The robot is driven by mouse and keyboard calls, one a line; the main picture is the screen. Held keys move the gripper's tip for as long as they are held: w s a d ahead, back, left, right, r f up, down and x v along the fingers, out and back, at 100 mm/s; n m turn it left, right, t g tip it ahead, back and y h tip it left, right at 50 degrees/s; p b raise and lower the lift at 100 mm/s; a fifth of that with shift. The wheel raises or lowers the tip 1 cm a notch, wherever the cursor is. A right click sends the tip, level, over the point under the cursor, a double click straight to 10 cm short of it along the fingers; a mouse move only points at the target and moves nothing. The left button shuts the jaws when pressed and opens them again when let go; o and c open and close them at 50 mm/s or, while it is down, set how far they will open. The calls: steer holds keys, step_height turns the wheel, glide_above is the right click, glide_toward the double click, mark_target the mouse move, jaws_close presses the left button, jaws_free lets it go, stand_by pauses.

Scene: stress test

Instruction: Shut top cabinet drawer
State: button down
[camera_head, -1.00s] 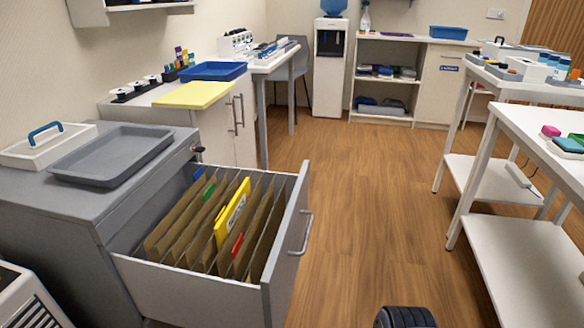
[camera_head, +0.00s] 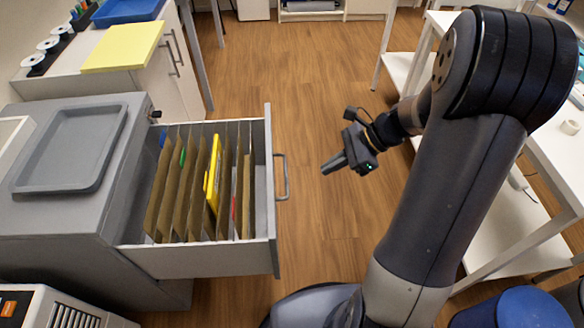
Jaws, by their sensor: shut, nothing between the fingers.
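The grey cabinet (camera_head: 30,221) stands at the left. Its top drawer (camera_head: 192,263) is pulled far out to the right and holds brown hanging files and a yellow folder (camera_head: 212,173). The drawer front (camera_head: 270,200) carries a metal bar handle (camera_head: 283,178) on its outer face. My gripper (camera_head: 332,165) is in the air to the right of the handle, apart from it, pointing left towards the drawer front. Its fingers are together and hold nothing.
A grey tray (camera_head: 70,150) lies on the cabinet top. Behind it a white cupboard (camera_head: 165,72) bears a yellow board (camera_head: 123,46) and a blue tray (camera_head: 127,10). A white table (camera_head: 548,175) stands at the right. The wooden floor (camera_head: 320,75) between is clear.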

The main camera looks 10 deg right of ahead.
steer(key=a+r+b+x, duration=0.2)
steer(key=b+x, duration=0.1)
steer(key=x, duration=0.9)
steer(key=shift+a+f, duration=0.25)
steer(key=w+a+p, duration=0.1)
steer(key=a+p, duration=0.5)
steer(key=a, duration=3.2)
steer(key=shift+p, duration=0.3)
steer(key=shift+r, duration=0.2)
steer(key=shift+w, duration=0.1)
